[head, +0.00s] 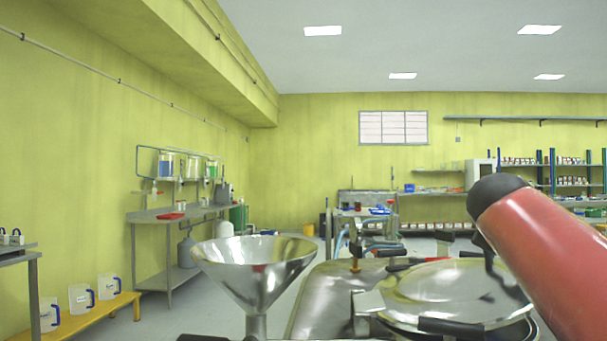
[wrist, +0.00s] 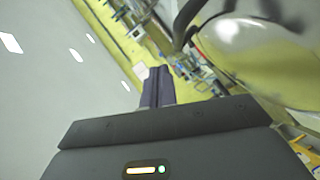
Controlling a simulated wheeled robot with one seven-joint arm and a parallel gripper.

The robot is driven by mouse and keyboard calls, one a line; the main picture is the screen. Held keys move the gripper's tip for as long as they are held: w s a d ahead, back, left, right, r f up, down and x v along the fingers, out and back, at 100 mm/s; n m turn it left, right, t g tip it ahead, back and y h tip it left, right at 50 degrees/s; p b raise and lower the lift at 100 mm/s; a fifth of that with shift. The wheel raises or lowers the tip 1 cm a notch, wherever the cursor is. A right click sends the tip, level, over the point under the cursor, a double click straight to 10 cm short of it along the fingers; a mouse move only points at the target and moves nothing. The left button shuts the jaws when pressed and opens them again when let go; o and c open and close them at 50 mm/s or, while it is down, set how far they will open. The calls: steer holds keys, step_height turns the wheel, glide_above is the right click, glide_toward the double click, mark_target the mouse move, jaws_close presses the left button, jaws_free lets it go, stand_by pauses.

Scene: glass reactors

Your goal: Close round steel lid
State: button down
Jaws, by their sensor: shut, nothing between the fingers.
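The round steel lid (head: 440,285) is a shiny disc on top of the steel reactor at the lower right of the head view. It looks nearly flat, with a rim showing below its front edge; I cannot tell if it is fully seated. In the wrist view the lid (wrist: 265,60) is a large reflective round surface at the upper right, with a dark curved bar beside its left edge. My gripper (wrist: 158,75) shows in the wrist view with its dark fingers together and empty, left of the lid and apart from it in the picture. My red arm covers the lid's right side in the head view.
A steel funnel (head: 256,265) stands left of the lid. Black-handled clamps (head: 452,327) sit around the lid's rim. A steel side table (head: 180,216) stands along the left wall, and a yellow bench (head: 90,317) with jugs is at the lower left.

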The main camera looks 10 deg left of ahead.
steer(key=shift+m+y, duration=0.4)
steer(key=shift+m, duration=0.1)
steer(key=d+f, duration=0.1)
steer(key=d+f+b, duration=0.1)
steer(key=f, duration=0.1)
steer(key=d+f, duration=0.1)
steer(key=f, duration=0.1)
steer(key=shift+f, duration=0.1)
steer(key=shift+d+f+b, duration=0.35)
steer(key=shift+f+b, duration=0.05)
steer(key=shift+f, duration=0.3)
steer(key=r+p, duration=0.1)
steer(key=a+r+p, duration=0.1)
steer(key=r, duration=0.1)
steer(key=s+a+r+p, duration=0.1)
steer(key=p, duration=0.1)
steer(key=shift+r, duration=0.3)
steer(key=d+r+v, duration=0.1)
steer(key=v, duration=0.8)
steer(key=d+r+b+v, duration=0.1)
steer(key=d+r+v, duration=0.1)
steer(key=v, duration=0.7)
steer(key=shift+s+r, duration=0.2)
steer(key=shift+s, duration=0.5)
